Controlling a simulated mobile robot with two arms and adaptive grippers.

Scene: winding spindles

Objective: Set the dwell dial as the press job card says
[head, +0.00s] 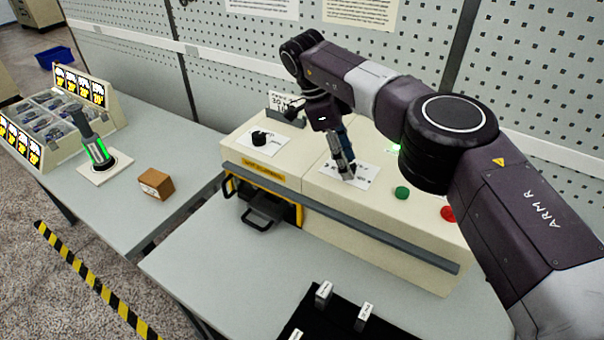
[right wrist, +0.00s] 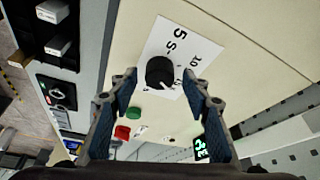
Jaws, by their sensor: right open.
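The dwell dial (right wrist: 160,72) is a black round knob on a white plate (right wrist: 176,52) with printed marks, "5 s" and "10" among them. A small light mark shows on its lower right edge in the right wrist view. My right gripper (right wrist: 161,88) is open, with one finger on each side of the dial; contact is not clear. In the head view the right gripper (head: 347,174) points down over the plate (head: 365,174) and hides the dial. A white card (head: 283,101) stands behind the press, partly hidden; its small text is not clearly legible. My left gripper is not in view.
Another black dial (head: 260,138) sits at the press's left. Green (head: 402,192) and red (head: 448,213) buttons lie right of the gripper. A grey bar (head: 345,222) crosses the press front. A brown box (head: 156,183) stands on the left table; a black mat (head: 340,318) lies in front.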

